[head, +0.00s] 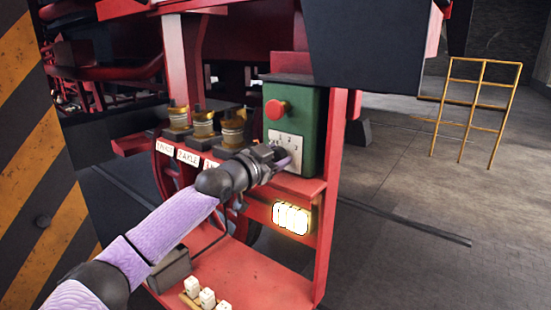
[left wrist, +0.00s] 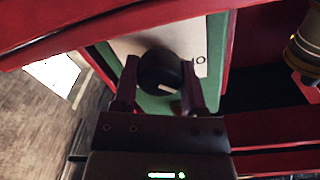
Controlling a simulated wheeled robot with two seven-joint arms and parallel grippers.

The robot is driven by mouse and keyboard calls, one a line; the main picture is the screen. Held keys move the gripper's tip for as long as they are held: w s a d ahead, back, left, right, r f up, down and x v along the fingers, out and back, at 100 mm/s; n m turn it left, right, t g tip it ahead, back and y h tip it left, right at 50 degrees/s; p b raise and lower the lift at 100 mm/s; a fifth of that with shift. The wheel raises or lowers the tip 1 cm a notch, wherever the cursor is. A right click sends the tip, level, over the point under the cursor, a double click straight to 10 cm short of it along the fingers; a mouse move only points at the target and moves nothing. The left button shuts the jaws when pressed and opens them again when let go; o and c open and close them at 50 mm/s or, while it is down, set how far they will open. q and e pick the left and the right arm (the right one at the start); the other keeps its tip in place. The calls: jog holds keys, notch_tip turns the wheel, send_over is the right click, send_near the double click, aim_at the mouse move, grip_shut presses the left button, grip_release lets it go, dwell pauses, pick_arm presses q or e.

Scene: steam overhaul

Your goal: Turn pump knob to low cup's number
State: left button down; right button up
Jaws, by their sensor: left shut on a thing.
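The green pump box (head: 310,120) stands on the red shelf with a red button (head: 277,109) and a pale number plate (head: 292,140) showing digits, including 2 and 3. My left gripper (head: 279,160) reaches the plate and hides the knob in the head view. In the left wrist view, the round black knob (left wrist: 160,74) with a short pale mark sits between the fingers of my left gripper (left wrist: 161,87), which is shut on it. Three brass-ringed cups (head: 178,118), (head: 203,124), (head: 233,128) stand left of the box. Their levels are too small to tell. My right gripper is out of view.
White labels (head: 188,157) line the shelf edge below the cups, one partly hidden by my arm. A lit panel (head: 291,218) glows under the box. Small white blocks (head: 207,297) sit on the lower red shelf (head: 255,275). Yellow railing (head: 477,105) stands on open floor at right.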

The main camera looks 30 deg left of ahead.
pick_arm(q)
jog(key=shift+r+m+p, duration=0.1)
jog(key=shift+m+p, duration=0.2)
jog(key=shift+m, duration=0.9)
jog(key=shift+m+p, duration=0.55)
jog(key=shift+m, duration=0.55)
jog(key=shift+c, duration=0.7)
grip_release()
jog(key=s+b, duration=0.9)
jog(key=s, duration=0.1)
jog(key=shift+a, duration=0.45)
jog(key=shift+w, duration=0.1)
